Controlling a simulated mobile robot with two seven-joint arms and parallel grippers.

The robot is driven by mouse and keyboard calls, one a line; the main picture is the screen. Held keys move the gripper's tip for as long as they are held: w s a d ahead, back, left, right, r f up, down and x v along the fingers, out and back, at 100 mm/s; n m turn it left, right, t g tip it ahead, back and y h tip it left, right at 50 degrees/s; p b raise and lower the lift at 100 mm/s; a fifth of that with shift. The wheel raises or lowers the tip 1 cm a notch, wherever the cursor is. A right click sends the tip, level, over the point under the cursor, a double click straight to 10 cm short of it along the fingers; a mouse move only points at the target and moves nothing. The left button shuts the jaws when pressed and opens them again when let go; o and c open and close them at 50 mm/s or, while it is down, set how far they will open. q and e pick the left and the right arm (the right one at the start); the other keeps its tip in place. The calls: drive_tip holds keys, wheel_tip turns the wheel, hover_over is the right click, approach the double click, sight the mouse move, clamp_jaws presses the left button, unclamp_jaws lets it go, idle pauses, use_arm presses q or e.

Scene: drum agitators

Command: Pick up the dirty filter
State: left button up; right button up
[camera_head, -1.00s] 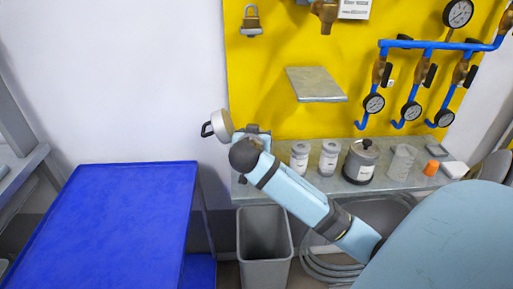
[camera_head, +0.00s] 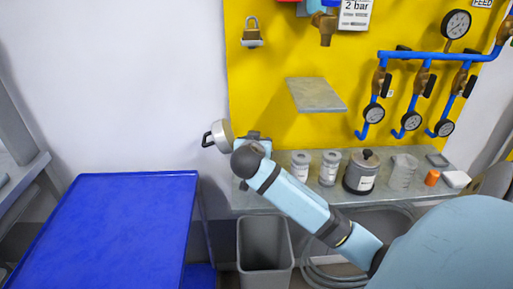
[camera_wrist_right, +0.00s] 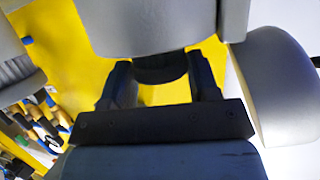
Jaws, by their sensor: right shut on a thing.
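My right gripper (camera_head: 236,139) is left of centre in the head view, in front of the yellow board's left edge. It is shut on a grey round vessel (camera_head: 222,131) with a dark handle on its left side. In the right wrist view the two fingers (camera_wrist_right: 160,78) are on either side of a dark part under a large grey body (camera_wrist_right: 150,25). I cannot tell a dirty filter apart in these frames. My left gripper is out of view.
A blue table (camera_head: 115,225) with a clear top stands at the left. A grey bin (camera_head: 264,245) stands below the gripper. The grey bench (camera_head: 265,200) bears jars, a lidded pot (camera_head: 361,172), a beaker and an orange item. An empty shelf (camera_head: 315,95) is on the yellow board.

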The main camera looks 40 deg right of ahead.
use_arm(q)
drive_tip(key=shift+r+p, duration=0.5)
drive_tip(key=shift+p, duration=0.7)
use_arm(e)
wheel_tip(320, 180, up, 19)
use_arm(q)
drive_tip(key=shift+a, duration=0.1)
use_arm(e)
drive_tip(key=shift+r, duration=0.15)
